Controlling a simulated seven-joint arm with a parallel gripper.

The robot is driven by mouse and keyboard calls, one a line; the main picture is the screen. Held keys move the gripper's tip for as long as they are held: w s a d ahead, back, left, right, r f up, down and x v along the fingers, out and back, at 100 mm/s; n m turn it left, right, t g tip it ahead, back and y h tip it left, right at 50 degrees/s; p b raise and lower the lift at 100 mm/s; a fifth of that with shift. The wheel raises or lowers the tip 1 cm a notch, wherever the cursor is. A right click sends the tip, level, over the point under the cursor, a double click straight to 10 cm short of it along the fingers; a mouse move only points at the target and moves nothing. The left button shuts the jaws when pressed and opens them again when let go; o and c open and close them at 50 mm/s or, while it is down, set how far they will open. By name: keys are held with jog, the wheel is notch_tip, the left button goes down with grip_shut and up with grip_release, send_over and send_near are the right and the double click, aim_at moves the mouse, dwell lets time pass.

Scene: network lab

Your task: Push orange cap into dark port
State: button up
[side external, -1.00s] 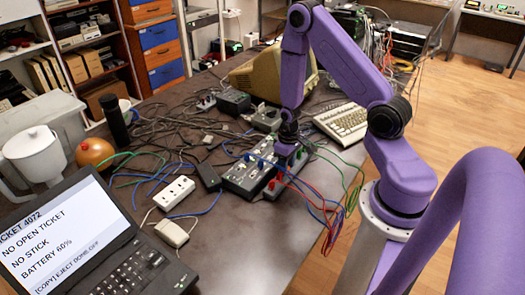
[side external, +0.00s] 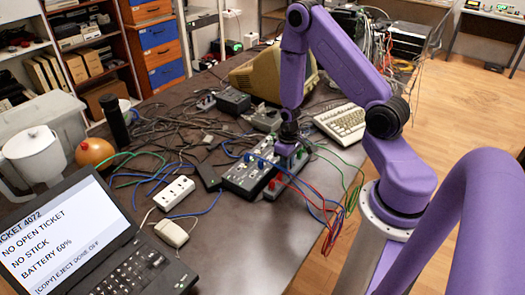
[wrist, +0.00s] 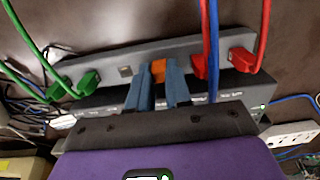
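In the wrist view, my gripper (wrist: 159,78) has its two blue fingers closed on the sides of a small orange cap (wrist: 158,69). The cap is at the face of a long grey network box (wrist: 198,47). The fingers hide its lower part, and I cannot tell how deep it sits in a port. A bare square port (wrist: 125,71) shows to the left of the fingers. In the side view, my gripper (side external: 288,152) points down at the grey box (side external: 294,163). The cap is not visible there.
Green plugs (wrist: 88,82) sit left of the fingers and red plugs (wrist: 243,60) right. A blue cable (wrist: 213,45) hangs close to the right finger. Another switch box (side external: 247,174), a power strip (side external: 175,193) and a laptop (side external: 125,265) are nearby.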

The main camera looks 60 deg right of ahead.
grip_shut()
jog(key=shift+r, duration=0.1)
jog(key=shift+r, duration=2)
notch_tip(320, 180, up, 4)
send_over(262, 150)
jog(key=shift+w+d+f, duration=0.15)
jog(key=shift+d+f, duration=0.05)
jog(key=shift+f, duration=1)
jog(key=shift+w+d+f, duration=0.1)
jog(key=shift+d+f, duration=0.1)
jog(key=shift+f, duration=0.95)
jog(key=shift+f, duration=0.85)
dwell(0.6)
